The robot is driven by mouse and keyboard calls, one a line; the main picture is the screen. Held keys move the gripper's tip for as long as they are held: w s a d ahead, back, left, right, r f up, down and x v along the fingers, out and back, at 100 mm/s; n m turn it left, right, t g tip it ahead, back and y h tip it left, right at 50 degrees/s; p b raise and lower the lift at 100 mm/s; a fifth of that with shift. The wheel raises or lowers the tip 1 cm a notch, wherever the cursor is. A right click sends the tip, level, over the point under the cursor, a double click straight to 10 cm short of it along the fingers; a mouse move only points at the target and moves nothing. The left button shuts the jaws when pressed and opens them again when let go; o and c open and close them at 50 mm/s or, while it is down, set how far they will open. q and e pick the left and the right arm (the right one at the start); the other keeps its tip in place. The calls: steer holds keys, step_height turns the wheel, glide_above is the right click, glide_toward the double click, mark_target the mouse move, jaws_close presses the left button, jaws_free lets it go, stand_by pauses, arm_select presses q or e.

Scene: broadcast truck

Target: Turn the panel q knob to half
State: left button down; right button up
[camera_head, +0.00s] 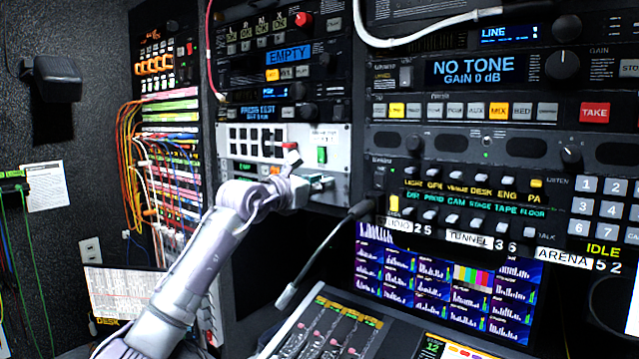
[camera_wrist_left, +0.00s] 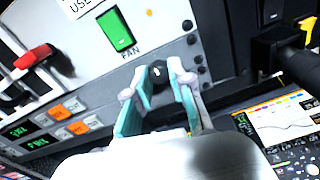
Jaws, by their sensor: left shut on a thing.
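My left gripper (camera_head: 318,184) reaches the light grey panel (camera_head: 340,133) in the middle rack. In the left wrist view its two teal-padded fingers (camera_wrist_left: 160,90) are shut on a small dark knob (camera_wrist_left: 160,71) on that panel, just below the green FAN switch (camera_wrist_left: 117,30). The fingers hide most of the knob, and its pointer position cannot be told clearly. In the head view the gripper hides the knob. I cannot read a label naming the knob. My right gripper is not in view.
A red-handled lever (camera_wrist_left: 33,56) and lit orange buttons (camera_wrist_left: 68,117) are left of the fingers in the wrist view. A black gooseneck microphone (camera_head: 325,250) stands right of my arm. A monitor (camera_head: 450,280) and mixing desk (camera_head: 340,325) lie below right.

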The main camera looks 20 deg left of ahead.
arm_select(q)
steer(key=shift+m+b, duration=0.3)
steer(key=shift+b, duration=0.15)
steer(key=c, duration=1)
jaws_free()
steer(key=v, duration=1.2)
